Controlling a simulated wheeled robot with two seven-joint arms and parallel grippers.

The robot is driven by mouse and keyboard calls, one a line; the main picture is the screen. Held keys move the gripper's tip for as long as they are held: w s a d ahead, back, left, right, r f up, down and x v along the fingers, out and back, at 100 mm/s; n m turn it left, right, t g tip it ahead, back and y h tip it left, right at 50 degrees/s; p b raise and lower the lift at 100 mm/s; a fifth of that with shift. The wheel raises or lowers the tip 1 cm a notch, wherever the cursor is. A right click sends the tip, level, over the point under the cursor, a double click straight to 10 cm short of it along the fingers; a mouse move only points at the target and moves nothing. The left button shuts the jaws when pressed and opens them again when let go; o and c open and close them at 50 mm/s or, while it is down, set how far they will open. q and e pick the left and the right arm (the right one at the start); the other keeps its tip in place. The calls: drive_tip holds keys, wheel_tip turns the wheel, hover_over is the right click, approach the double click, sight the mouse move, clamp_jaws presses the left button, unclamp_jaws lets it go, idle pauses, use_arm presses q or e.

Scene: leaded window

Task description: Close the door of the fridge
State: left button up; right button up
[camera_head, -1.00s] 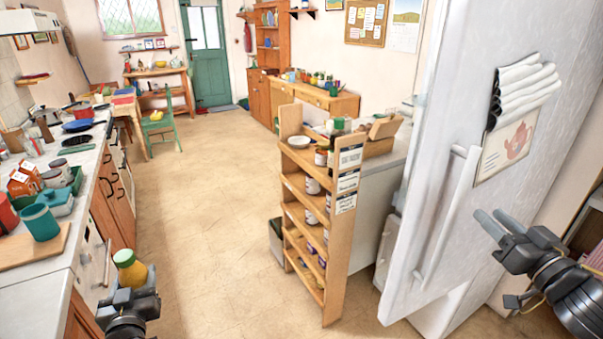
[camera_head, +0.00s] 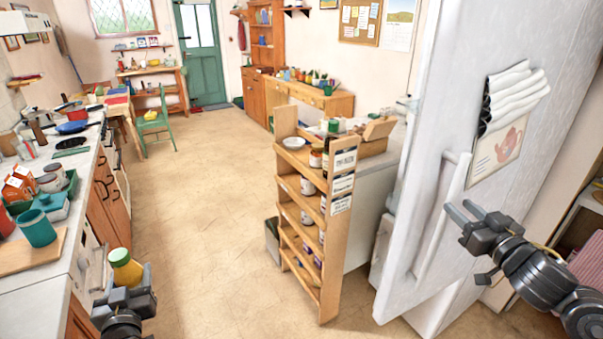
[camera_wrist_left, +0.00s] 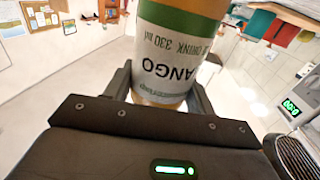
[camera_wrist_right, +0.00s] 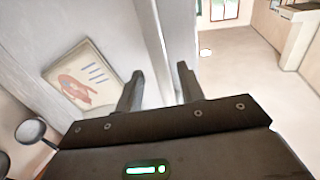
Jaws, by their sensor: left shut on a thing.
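The white fridge door (camera_head: 425,150) stands ajar at the right, its outer face toward me. Its long vertical handle (camera_head: 442,220) runs along the door's left side. My right gripper (camera_head: 463,211) is open and empty, just right of the handle in the head view. In the right wrist view a white upright bar (camera_wrist_right: 151,45), apparently the handle, lies ahead between the spread fingers (camera_wrist_right: 158,88); contact is not clear. My left gripper (camera_head: 125,285) is shut on a yellow bottle with a green cap (camera_head: 126,267); its "mango" drink label (camera_wrist_left: 175,65) shows in the left wrist view.
A wooden shelf rack (camera_head: 327,230) with jars stands left of the door. A counter (camera_head: 30,250) with a teal mug (camera_head: 37,228) and cartons runs along the left. Towels (camera_head: 515,95) and a teapot picture (camera_head: 497,155) are on the door. The middle floor is clear.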

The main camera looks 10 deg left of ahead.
sight(452, 200)
drive_tip(key=shift+p+x, duration=0.45)
drive_tip(key=shift+x, duration=1.7)
drive_tip(key=shift+s, duration=0.1)
clamp_jaws()
